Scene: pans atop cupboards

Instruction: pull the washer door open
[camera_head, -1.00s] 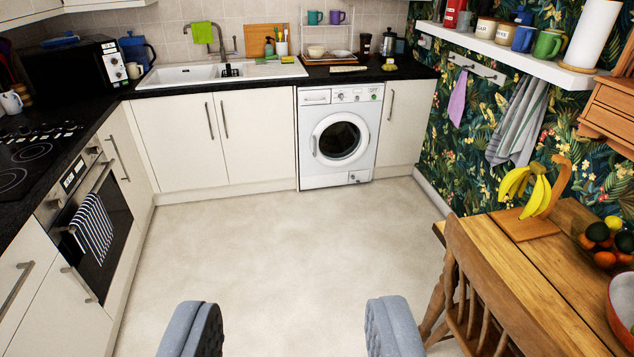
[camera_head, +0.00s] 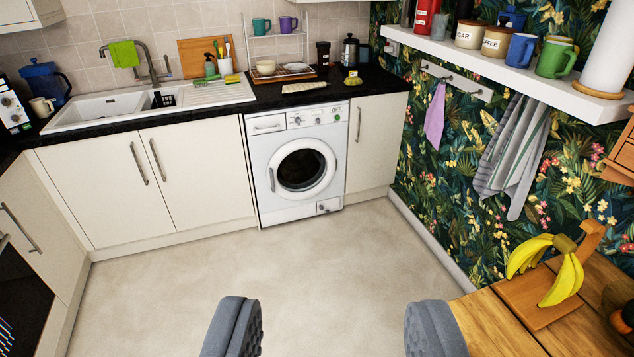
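The white washer (camera_head: 298,163) stands under the dark counter at the back, right of the sink cupboards. Its round washer door (camera_head: 301,171) with dark glass looks shut. A handle (camera_head: 271,180) shows at the left side of the door ring. My gripper (camera_head: 334,330) shows at the bottom of the view as two grey padded fingers set wide apart. It is open with nothing between the fingers, and bare floor shows in the gap. It is well short of the washer.
The pale floor (camera_head: 240,265) is clear up to the washer. A wooden table (camera_head: 500,325) with bananas (camera_head: 548,265) stands at lower right. White cupboards (camera_head: 105,192) line the left and back. A shelf (camera_head: 500,62) with mugs juts from the right wall.

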